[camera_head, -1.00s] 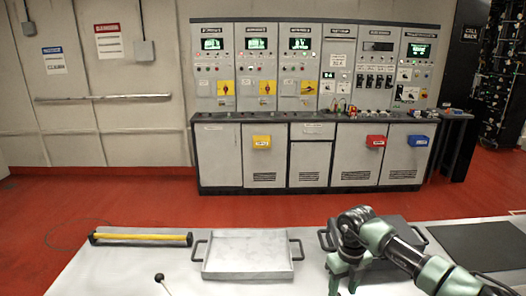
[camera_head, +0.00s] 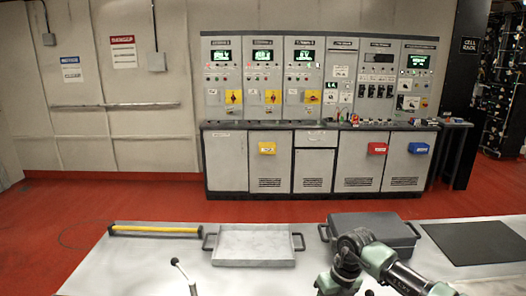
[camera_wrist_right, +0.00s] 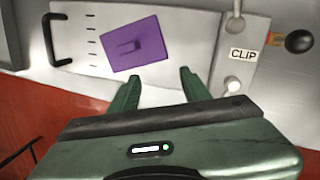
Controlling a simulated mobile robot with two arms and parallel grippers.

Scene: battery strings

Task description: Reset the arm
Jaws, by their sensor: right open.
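My right arm comes in from the right in the head view, and its gripper (camera_head: 335,284) hangs low at the bottom edge with the fingers cut off. In the right wrist view the gripper (camera_wrist_right: 160,76) is open, with nothing between its two green fingers. A purple plate with a raised tab (camera_wrist_right: 135,47) lies on a pale panel just beyond the fingertips, apart from them. A lever with a dark knob (camera_head: 175,262) stands at the lower left in the head view. My left gripper is out of view.
A grey tray (camera_head: 254,263) and dark closed case (camera_head: 395,226) stand on the bench, with a yellow bar (camera_head: 155,230) and black mat (camera_head: 475,242). The wrist view shows a CLIP label (camera_wrist_right: 243,54), a black knob (camera_wrist_right: 299,41) and a handle (camera_wrist_right: 52,38). Control cabinets (camera_head: 225,165) stand behind.

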